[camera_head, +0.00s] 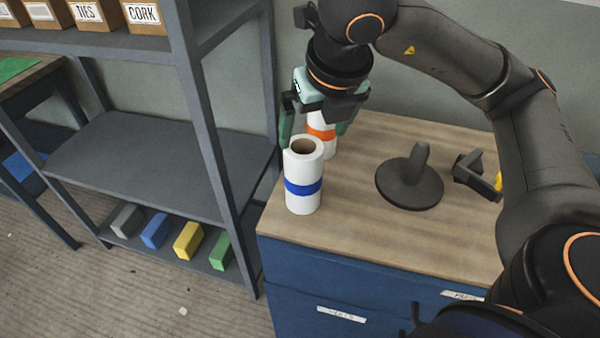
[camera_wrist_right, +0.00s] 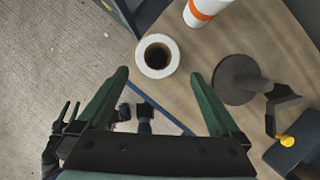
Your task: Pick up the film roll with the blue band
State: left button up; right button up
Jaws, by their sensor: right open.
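The film roll with the blue band (camera_head: 303,187) is white and hollow-cored, and stands upright near the left edge of the wooden worktop (camera_head: 350,230). The right wrist view shows it end-on (camera_wrist_right: 172,62). My right gripper (camera_head: 313,138) is open, with green fingers, just behind and above this roll in the head view. In the right wrist view the roll's top lies just beyond the gap between the fingertips (camera_wrist_right: 159,73). A second roll with an orange band (camera_head: 322,133) stands behind, partly hidden. My left gripper (camera_wrist_right: 71,104) shows small at the left of the wrist view, fingers apart.
A dark round stand with a post (camera_head: 408,185) is right of the rolls. A dark bracket-like tool with yellow (camera_head: 475,175) lies farther right. A grey shelf unit (camera_head: 190,110) rises close left, with coloured blocks below (camera_head: 187,241). The worktop's front is clear.

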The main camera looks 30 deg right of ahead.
aim_at(303, 154)
jog(key=a+x, duration=0.1)
jog(key=x, duration=0.8)
jog(key=shift+d+p, duration=0.3)
jog(key=shift+p, duration=0.05)
jog(key=shift+w, duration=0.1)
jog(key=shift+c, duration=0.2)
jog(key=shift+r, duration=0.1)
grip_shut()
